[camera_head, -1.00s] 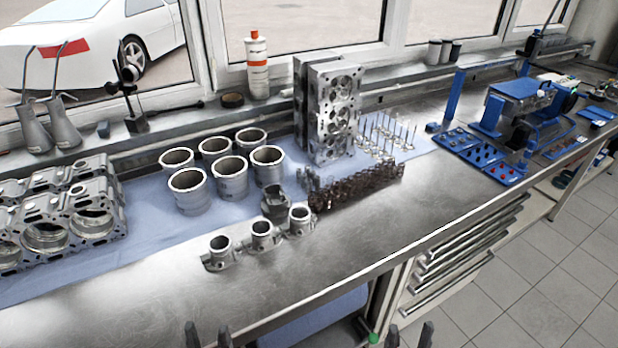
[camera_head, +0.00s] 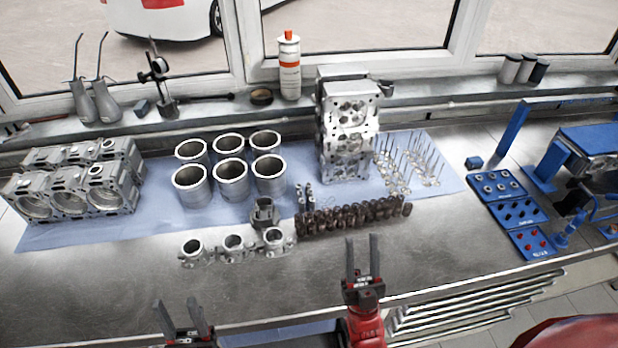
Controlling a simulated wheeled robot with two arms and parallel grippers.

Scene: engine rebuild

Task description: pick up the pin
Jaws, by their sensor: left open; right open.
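I cannot tell for certain which part is the pin. Small red parts sit on a blue labelled tray (camera_head: 532,243) at the right of the bench, and small dark parts on the blue tray (camera_head: 517,211) behind it. My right gripper (camera_head: 362,242) is open and empty over the bench's front part, well left of these trays and in front of a row of dark brown parts (camera_head: 352,217). My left gripper (camera_head: 180,312) is open and empty at the front edge, low in the view, in front of several silver castings (camera_head: 234,247).
An engine block (camera_head: 75,185) stands at the left, with several cylinder liners (camera_head: 230,180) right of it. A tall cylinder head (camera_head: 347,135) and upright valves (camera_head: 410,165) stand at the back. A blue fixture (camera_head: 590,150) is at the far right. The bench front is clear.

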